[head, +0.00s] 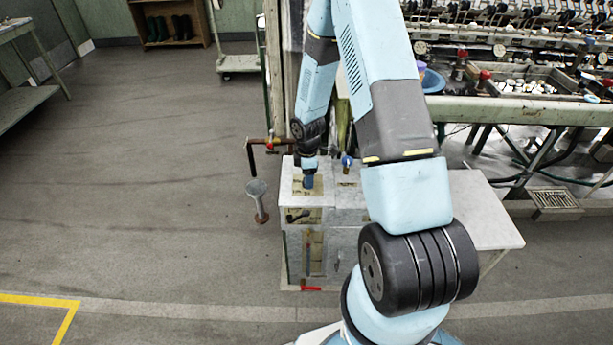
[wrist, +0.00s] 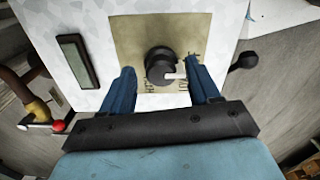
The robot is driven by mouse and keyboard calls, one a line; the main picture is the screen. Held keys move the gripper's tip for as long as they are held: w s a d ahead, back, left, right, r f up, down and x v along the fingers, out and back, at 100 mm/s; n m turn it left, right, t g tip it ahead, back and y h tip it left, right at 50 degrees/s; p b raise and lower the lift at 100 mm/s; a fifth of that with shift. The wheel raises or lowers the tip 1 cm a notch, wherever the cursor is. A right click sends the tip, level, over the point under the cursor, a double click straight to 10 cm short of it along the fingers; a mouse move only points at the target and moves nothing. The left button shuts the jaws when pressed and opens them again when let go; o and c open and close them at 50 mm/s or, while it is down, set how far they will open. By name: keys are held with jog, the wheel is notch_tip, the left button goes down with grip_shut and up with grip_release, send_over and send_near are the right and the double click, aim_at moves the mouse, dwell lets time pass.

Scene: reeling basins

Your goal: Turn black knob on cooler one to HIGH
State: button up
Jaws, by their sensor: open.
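The black knob (wrist: 160,64) sits on a tan label plate (wrist: 126,32) on a pale speckled cooler face (wrist: 95,22). Its white pointer points to the right in the wrist view. Lettering shows below the knob, too small to read surely. My gripper (wrist: 161,72) is open, with one blue finger on each side of the knob and gaps to it visible. In the head view my gripper (head: 309,181) is over the top of the grey cooler cabinet (head: 345,235), and hides the knob there.
A dark gauge window (wrist: 78,61) is beside the plate, and a black lever (wrist: 243,62) is on the other side. A pipe with a red valve handle (head: 270,144) stands behind left of the cabinet. A funnel-like stand (head: 257,198) is at its left; open floor lies beyond.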

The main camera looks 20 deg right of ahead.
jog(key=shift+c, duration=0.4)
jog(key=shift+a, duration=0.1)
jog(key=c, duration=1)
jog(key=shift+o, duration=0.2)
jog(key=m, duration=0.4)
jog(key=shift+w+r+m, duration=0.1)
jog(key=shift+m, duration=0.2)
jog(key=m, duration=0.4)
jog(key=shift+m, duration=0.3)
jog(key=m, duration=0.4)
jog(key=shift+w+m, duration=0.1)
jog(key=shift+m, duration=2.3)
